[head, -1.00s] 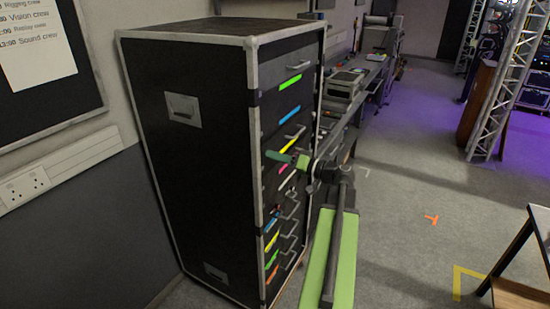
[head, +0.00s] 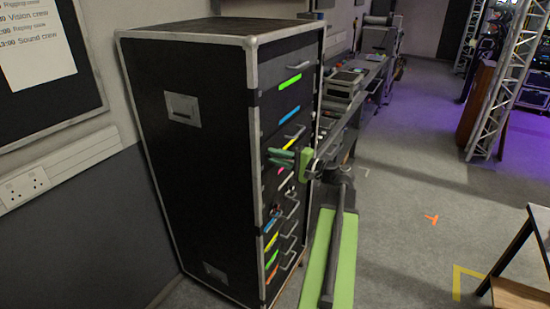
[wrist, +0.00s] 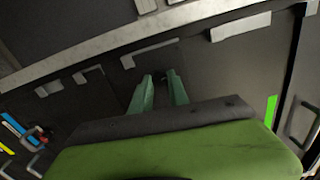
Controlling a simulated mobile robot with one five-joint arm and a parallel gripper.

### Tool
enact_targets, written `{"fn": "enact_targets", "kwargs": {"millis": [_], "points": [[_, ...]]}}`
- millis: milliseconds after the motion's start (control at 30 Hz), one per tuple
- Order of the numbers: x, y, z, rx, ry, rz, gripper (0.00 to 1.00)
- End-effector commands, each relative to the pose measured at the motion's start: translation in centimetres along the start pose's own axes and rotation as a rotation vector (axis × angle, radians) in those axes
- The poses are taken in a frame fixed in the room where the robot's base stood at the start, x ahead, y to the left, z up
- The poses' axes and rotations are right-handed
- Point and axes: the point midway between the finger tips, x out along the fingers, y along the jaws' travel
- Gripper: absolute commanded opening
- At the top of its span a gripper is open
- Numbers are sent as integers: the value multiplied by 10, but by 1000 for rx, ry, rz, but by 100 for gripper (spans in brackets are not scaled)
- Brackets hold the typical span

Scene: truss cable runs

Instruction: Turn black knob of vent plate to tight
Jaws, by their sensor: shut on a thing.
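My gripper (head: 276,156) is at the drawer front of the tall black case, at about middle height. In the wrist view my gripper's two green fingers (wrist: 162,84) are closed around a small black knob (wrist: 159,75), which shows only as a dark piece between the fingertips. The fingers hide most of the knob. The vent plate cannot be made out clearly from the dark front around it. No mark showing how tight the knob is can be read.
The black case (head: 195,150) has pale metal edges and several drawers with handles and coloured labels. Handles stick out close below my gripper. A bench with equipment (head: 350,90) stands behind the case. The grey floor (head: 400,190) to the right is open.

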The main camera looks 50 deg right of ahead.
Motion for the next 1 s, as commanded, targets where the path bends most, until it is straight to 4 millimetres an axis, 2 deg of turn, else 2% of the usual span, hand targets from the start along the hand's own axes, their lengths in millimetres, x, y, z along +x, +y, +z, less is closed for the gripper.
{"fn": "enact_targets", "kwargs": {"millis": [400, 967, 1000], "points": [[0, 1, 0, 180, 1, 1, 0], [0, 1, 0, 204, 0, 1, 0], [0, 1, 0, 204, 0, 1, 26]]}}
